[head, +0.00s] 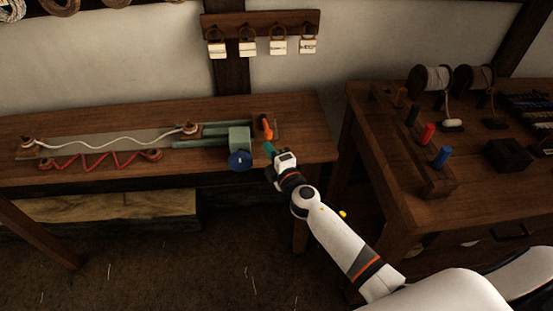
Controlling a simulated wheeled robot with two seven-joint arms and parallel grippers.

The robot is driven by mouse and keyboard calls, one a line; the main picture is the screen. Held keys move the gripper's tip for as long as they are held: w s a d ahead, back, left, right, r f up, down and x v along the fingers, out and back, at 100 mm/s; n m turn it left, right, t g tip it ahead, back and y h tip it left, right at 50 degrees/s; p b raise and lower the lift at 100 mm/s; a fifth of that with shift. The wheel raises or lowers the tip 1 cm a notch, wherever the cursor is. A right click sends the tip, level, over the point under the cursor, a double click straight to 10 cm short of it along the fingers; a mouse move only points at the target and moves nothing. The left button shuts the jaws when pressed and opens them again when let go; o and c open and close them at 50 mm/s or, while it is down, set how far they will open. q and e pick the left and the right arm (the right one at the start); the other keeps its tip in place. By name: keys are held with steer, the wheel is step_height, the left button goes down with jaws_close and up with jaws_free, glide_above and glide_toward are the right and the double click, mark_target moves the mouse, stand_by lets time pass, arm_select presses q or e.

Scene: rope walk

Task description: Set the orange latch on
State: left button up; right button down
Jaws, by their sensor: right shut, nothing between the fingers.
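The orange latch (267,129) stands near the right end of the left bench, on a small plate beside a green block. Its orange part leans a little to the left at the top; whether it is on or off I cannot tell. My right gripper (271,150) is shut and empty, just below the latch in the picture. Its fingertips look close to the latch, but I cannot tell whether they touch it. My left gripper is not in view.
The green block (239,138) with green rails and a blue knob (240,160) sits left of my gripper. White rope (110,141) and red rope (95,160) lie further left. The right bench (400,205) holds coloured pegs and spools. Tags (247,48) hang on the wall.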

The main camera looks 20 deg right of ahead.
mark_target(266, 125)
steer(key=shift+w+a, duration=0.1)
steer(key=shift+w, duration=1.55)
steer(key=d+n+y, duration=0.1)
steer(key=d+n+y+b, duration=0.1)
steer(key=d+n+g+y+b, duration=0.1)
steer(key=d+y, duration=0.1)
steer(key=shift+s+f, duration=0.15)
steer(key=shift+s, duration=0.1)
steer(key=shift+d, duration=0.25)
